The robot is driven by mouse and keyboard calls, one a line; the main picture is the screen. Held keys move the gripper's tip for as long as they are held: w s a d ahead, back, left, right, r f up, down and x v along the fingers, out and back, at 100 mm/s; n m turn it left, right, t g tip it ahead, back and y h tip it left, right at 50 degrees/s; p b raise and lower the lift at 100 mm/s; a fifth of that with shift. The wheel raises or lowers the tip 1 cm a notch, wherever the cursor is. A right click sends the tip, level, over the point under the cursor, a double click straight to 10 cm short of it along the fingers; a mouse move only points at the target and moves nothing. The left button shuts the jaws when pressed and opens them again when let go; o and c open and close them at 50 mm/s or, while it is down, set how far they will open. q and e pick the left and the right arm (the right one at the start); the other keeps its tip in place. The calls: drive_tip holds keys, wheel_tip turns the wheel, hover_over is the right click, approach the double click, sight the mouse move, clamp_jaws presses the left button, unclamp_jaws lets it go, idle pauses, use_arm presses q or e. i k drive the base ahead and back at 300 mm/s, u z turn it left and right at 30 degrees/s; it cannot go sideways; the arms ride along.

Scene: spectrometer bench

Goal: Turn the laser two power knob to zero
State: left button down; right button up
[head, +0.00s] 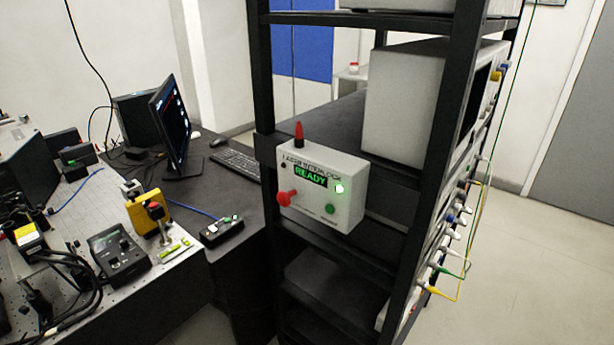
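No label for laser two is readable in the head view. A black controller (118,252) with a dark round knob and a small display lies on the optical table at the lower left. A smaller black box (222,231) with small controls on top sits to its right on the dark desk; its markings are too small to read. I cannot tell which of these, if either, carries the laser two power knob. Neither of my grippers is in view.
A white laser interlock box (322,188) showing green READY is fixed to the black rack (440,170). A monitor (170,120) and keyboard (236,163) stand on the desk. Yellow-topped mounts (150,213) and cables crowd the optical table. Floor at the right is clear.

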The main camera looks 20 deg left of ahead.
sight(124, 243)
drive_tip(key=u, duration=1.85)
drive_tip(key=k, duration=0.45)
drive_tip(key=z, duration=0.2)
drive_tip(key=i, duration=0.5)
drive_tip(key=u, duration=0.15)
